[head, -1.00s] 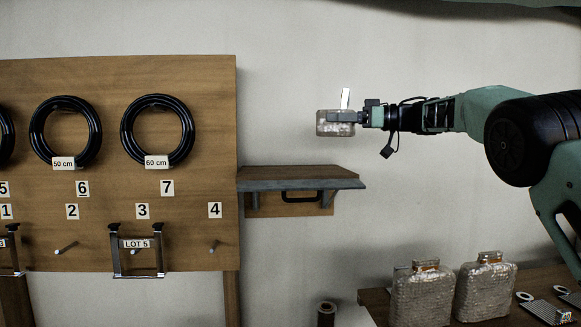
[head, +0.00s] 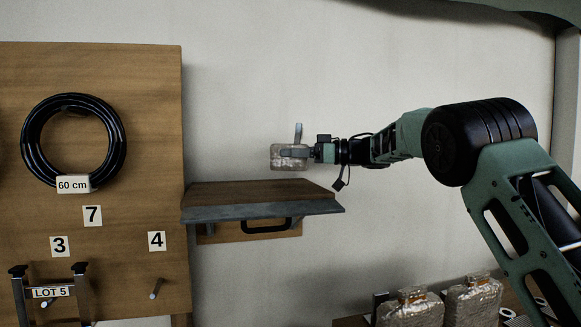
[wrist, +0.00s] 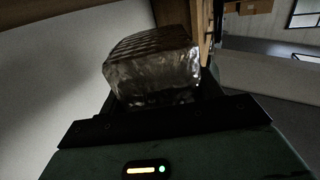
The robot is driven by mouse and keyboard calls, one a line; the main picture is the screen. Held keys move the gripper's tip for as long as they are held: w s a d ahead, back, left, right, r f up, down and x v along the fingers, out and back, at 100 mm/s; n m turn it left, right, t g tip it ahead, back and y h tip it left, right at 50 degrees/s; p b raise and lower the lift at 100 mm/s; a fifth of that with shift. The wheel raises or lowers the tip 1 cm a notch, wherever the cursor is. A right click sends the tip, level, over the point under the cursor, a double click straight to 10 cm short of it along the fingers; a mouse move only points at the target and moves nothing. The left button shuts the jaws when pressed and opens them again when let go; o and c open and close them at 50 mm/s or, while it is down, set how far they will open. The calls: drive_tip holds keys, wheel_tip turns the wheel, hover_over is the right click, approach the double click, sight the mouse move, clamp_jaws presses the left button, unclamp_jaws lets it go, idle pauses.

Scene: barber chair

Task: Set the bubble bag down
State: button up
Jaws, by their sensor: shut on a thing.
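The bubble bag (head: 289,163) is a small, shiny, wrapped block. My gripper (head: 296,153) is shut on it and holds it in the air above the small wall shelf (head: 262,195), with a gap between the bag and the shelf top. In the wrist view the bag (wrist: 152,70) fills the upper middle, crinkled and glossy, between the fingers. The fingertips are mostly hidden behind it there.
A wooden board (head: 120,225) with a black hose coil (head: 29,150), number tags and pegs stands left of the shelf. A black handle (head: 266,227) sits under the shelf. Several wrapped packages (head: 410,309) stand on a lower table at right. The shelf top looks clear.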

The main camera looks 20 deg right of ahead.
sight(295, 167)
drive_tip(key=shift+f+p, duration=0.7)
drive_tip(key=shift+f, duration=1.25)
drive_tip(key=shift+f, duration=0.15)
drive_tip(key=o, duration=1)
drive_tip(key=shift+c, duration=0.2)
drive_tip(key=shift+d, duration=0.1)
drive_tip(key=b+v, duration=0.5)
drive_tip(key=v, duration=0.6)
drive_tip(key=shift+s+d+b, duration=0.2)
drive_tip(key=shift+d+b, duration=0.15)
